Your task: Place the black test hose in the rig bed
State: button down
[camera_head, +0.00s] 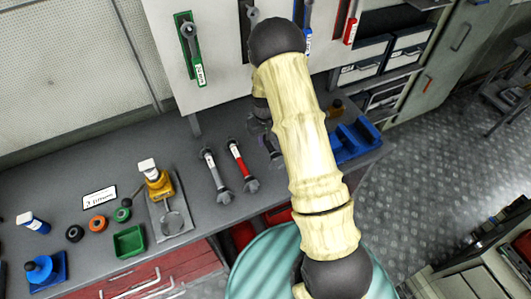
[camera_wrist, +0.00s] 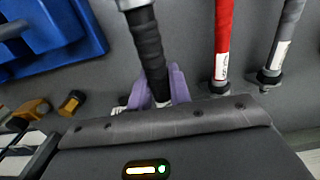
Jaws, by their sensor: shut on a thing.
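The black test hose (camera_wrist: 147,45) is ribbed, with a pale metal fitting at its top edge in the wrist view. The purple fingers of my gripper (camera_wrist: 162,88) are shut around its lower end. In the head view a dark end of this hose (camera_head: 273,149) shows beside my arm, in line with the other hoses; I cannot tell whether it touches the bench. My arm hides most of the gripper there. A blue holder (camera_head: 362,140) stands right of my arm and also shows in the wrist view (camera_wrist: 75,52); I cannot tell whether it is the rig bed.
A red hose (camera_head: 238,160) and a grey hose (camera_head: 213,170) lie close to the left of the black one. A yellow fixture (camera_head: 157,182) stands farther left on the grey bench (camera_head: 190,150). Tools hang on the panel behind. Small yellow-brown fittings (camera_wrist: 72,103) lie near the blue holder.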

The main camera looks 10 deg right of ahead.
jog(key=shift+r, duration=0.3)
